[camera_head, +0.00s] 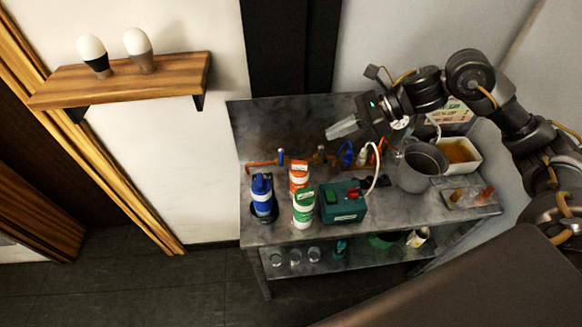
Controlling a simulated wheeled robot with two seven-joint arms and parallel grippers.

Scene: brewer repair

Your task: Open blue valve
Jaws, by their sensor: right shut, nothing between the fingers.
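A blue round valve wheel (345,153) sits on the copper pipe along the back of the metal workbench (400,212). A small blue lever (281,157) stands on the same pipe further left. My right gripper (331,132) comes in from the right, shut and empty, with its fingers pointing left. In the picture its fingertips are just above and left of the blue wheel. I cannot tell the exact gap, but the fingers do not appear to hold the wheel. My left gripper is not in view.
On the bench stand a blue bottle (262,192), a green-and-white bottle (303,209), an orange-and-white bottle (298,174), a green box (343,205) with a white hose, a grey pot (420,168) and a white tray (458,155). A wooden shelf (150,82) holds two bulbs.

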